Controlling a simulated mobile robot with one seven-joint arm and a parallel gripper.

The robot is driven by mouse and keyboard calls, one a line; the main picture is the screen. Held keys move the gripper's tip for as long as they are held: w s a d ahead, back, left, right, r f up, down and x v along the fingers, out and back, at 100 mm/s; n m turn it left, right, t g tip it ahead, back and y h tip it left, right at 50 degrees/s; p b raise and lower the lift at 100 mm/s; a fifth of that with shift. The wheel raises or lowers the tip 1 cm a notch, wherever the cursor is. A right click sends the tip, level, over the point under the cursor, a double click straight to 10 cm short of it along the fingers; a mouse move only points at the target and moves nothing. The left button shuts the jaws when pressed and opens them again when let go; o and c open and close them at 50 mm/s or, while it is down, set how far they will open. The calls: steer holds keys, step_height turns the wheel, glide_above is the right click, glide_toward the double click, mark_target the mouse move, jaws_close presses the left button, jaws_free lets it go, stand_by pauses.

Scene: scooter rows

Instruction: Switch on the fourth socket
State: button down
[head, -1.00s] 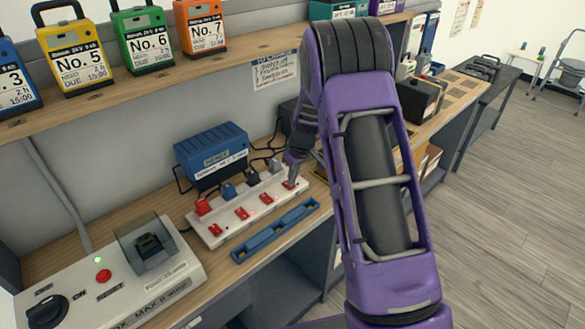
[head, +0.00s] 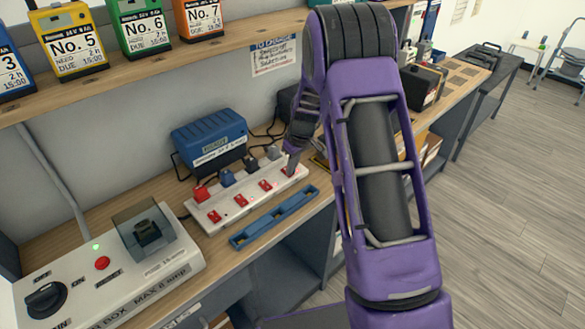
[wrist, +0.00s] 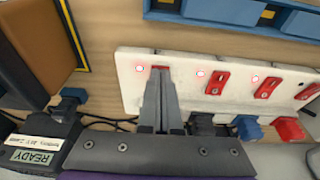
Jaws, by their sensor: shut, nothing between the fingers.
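The white power strip (head: 222,217) lies on the bench with a row of red rocker switches and plugs in its sockets. My gripper (head: 291,173) is shut and empty, pointing down at the rightmost switch in the head view. In the wrist view my gripper (wrist: 160,74) covers most of that switch (wrist: 160,68), at the strip's left end there. The fingertips seem to touch it; the exact contact is hidden. A small red light (wrist: 140,68) glows beside this switch. Small lights also glow by the neighbouring switches (wrist: 217,82).
A blue charger (head: 209,140) stands behind the strip, and a blue tray (head: 275,217) lies in front. A control box (head: 110,270) is at left. Numbered packs (head: 73,42) stand on the shelf above. Cables run behind the strip.

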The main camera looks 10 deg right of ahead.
steer(key=shift+w+a+r, duration=0.3)
steer(key=shift+w, duration=0.2)
steer(key=shift+r+p, duration=0.25)
steer(key=shift+p, duration=0.05)
steer(key=v, duration=0.1)
steer(key=p+v, duration=0.1)
steer(key=v, duration=0.1)
steer(key=p+v, duration=0.1)
steer(key=shift+w+a+r, duration=0.1)
steer(key=shift+w+r, duration=0.1)
steer(key=shift+r, duration=0.1)
steer(key=s+d+r, duration=0.2)
steer(key=s+r, duration=0.2)
steer(key=r, duration=0.3)
steer(key=shift+d+r, duration=0.15)
steer(key=shift+r, duration=0.25)
steer(key=shift+b, duration=0.3)
